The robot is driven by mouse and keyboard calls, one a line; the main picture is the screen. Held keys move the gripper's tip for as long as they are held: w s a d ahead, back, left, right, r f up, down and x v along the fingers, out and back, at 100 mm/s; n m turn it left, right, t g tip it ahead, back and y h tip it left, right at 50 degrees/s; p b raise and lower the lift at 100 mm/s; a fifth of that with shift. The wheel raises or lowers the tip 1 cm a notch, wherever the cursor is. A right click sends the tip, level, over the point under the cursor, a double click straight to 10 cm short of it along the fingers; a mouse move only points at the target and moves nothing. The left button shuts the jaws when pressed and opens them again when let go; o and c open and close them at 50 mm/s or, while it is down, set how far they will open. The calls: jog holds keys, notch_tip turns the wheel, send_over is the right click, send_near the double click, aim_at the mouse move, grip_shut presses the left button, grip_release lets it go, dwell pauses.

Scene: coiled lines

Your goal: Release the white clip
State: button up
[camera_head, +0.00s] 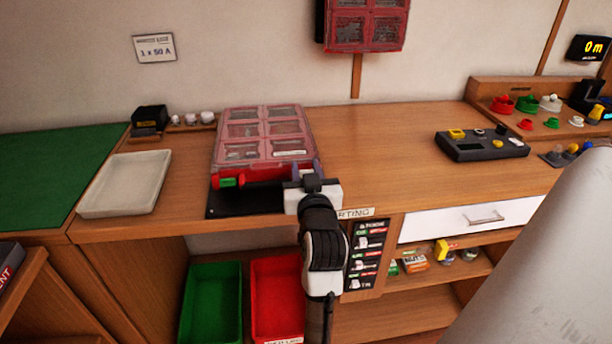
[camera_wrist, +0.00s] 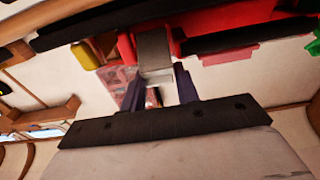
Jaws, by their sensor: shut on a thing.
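A case with a red-framed clear lid in several panes (camera_head: 262,125) lies on a black mat (camera_head: 240,203) near the counter's front edge. A red bar (camera_head: 265,175) with a green end runs along its front; the bar also shows in the wrist view (camera_wrist: 225,18). My gripper (camera_head: 306,174) is at the case's front right corner. In the wrist view its dark purple fingers (camera_wrist: 160,80) are closed around a pale grey-white block, the white clip (camera_wrist: 155,48), beside the red bar. In the head view my gripper largely hides the clip.
A pale empty tray (camera_head: 125,183) lies to the left. A dark control box (camera_head: 480,146) stands to the right, with bare counter (camera_head: 390,160) between it and the case. A green bin (camera_head: 210,300) and a red bin (camera_head: 275,290) sit below.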

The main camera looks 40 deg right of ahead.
jog(key=shift+a+f+t+b, duration=0.1)
jog(key=shift+f+t+b, duration=0.3)
jog(key=shift+b, duration=0.4)
jog(key=shift+s+r+h, duration=0.1)
jog(key=shift+h, duration=0.2)
jog(key=shift+r, duration=0.15)
jog(key=o, duration=1)
jog(key=shift+s, duration=0.1)
